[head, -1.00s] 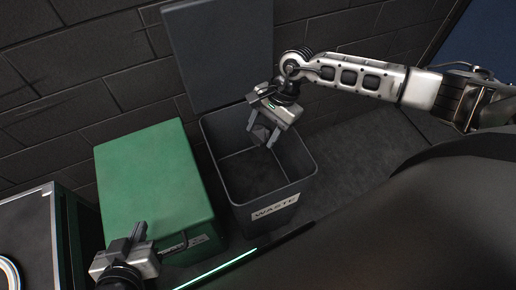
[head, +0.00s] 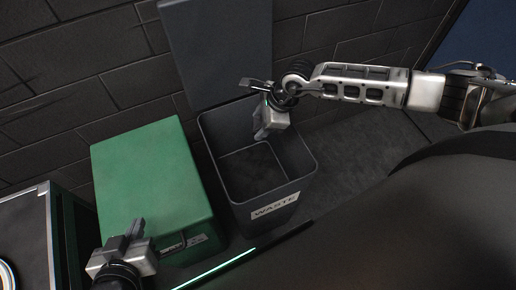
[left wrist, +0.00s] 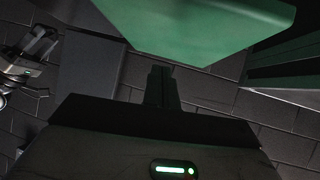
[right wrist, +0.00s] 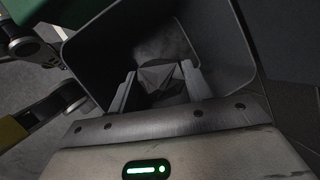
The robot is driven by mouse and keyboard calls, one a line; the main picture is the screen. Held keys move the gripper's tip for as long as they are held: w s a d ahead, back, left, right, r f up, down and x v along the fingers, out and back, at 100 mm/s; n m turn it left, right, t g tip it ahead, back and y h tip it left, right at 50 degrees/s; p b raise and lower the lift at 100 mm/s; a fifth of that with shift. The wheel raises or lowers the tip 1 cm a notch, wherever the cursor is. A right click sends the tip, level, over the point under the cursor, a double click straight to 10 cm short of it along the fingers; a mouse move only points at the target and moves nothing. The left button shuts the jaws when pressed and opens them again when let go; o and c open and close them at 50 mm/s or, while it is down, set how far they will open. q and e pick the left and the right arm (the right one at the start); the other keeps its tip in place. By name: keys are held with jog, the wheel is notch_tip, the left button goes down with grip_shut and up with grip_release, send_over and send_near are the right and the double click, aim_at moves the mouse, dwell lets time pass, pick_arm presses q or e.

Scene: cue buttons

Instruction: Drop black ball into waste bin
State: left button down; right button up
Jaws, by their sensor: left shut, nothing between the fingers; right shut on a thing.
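The black ball (right wrist: 160,76), dark and crumpled, sits between the fingers of my right gripper (right wrist: 158,88) in the right wrist view. In the head view that gripper (head: 261,134) is shut and points down over the back part of the waste bin's opening; the ball cannot be made out there. The waste bin (head: 274,205) is dark grey, open-topped and labelled WASTE. Its visible inside looks empty. My left gripper (head: 137,229) is shut and empty at the front of the green box; its closed fingers also show in the left wrist view (left wrist: 160,86).
A green box (head: 150,180) stands just left of the bin. The bin's raised lid (head: 218,50) leans by the dark block wall. A black case (head: 28,225) is at the far left. Floor right of the bin is clear.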

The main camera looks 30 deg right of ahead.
jog(key=shift+f+b, duration=0.75)
jog(key=shift+f, duration=0.65)
jog(key=o, duration=1)
jog(key=shift+r, duration=0.1)
jog(key=v, duration=1.6)
jog(key=shift+p, duration=0.3)
